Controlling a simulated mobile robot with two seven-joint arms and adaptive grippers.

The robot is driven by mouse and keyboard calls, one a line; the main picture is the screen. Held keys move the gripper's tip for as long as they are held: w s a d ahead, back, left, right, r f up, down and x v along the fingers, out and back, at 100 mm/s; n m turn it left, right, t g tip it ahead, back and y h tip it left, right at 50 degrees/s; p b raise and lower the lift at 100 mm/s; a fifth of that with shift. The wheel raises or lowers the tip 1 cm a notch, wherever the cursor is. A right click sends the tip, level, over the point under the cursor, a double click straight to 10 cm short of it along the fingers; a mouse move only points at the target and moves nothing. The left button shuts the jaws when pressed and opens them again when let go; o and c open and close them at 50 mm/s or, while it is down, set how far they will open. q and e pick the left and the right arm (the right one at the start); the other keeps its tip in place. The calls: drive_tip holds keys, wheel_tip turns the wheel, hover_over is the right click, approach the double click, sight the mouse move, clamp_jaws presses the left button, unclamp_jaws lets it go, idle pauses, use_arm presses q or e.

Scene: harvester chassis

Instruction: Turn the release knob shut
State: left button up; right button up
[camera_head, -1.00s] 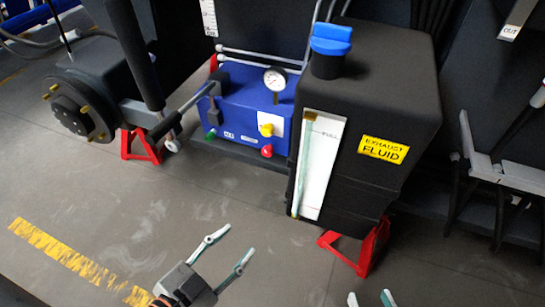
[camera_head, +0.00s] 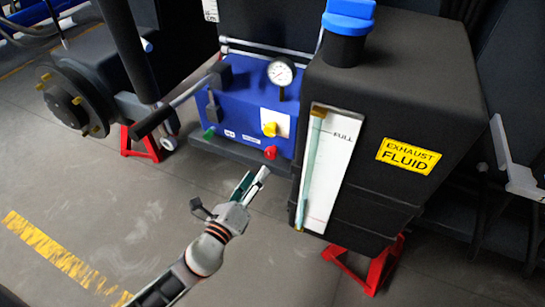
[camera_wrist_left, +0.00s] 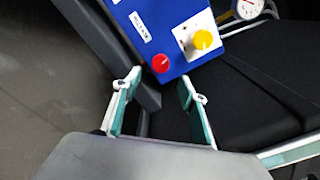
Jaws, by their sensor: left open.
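A blue pump box (camera_head: 225,115) stands on a dark base between the wheel hub and the black tank. Its front carries a red knob (camera_head: 270,153) low at the right, a yellow knob (camera_head: 269,129) on a white plate, and a green knob (camera_head: 209,133) at the left. My left gripper (camera_head: 255,177) is open and empty, just below and in front of the red knob. In the left wrist view the red knob (camera_wrist_left: 160,63) lies just beyond the open fingers, apart from them. My right gripper is not in view.
The black exhaust fluid tank (camera_head: 400,110), with a blue cap (camera_head: 348,16) and sight gauge (camera_head: 326,165), stands close right of my left gripper. A pump lever (camera_head: 165,115) sticks out left of the box. Red stands (camera_head: 145,145) support the chassis. The floor in front is clear.

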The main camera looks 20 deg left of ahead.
sight(269, 156)
use_arm(q)
drive_tip(key=shift+m, duration=0.5)
drive_tip(key=w, duration=0.9)
drive_tip(key=shift+d+f+b, duration=0.1)
drive_tip(key=shift+d+b, duration=0.25)
drive_tip(key=c, duration=1.1)
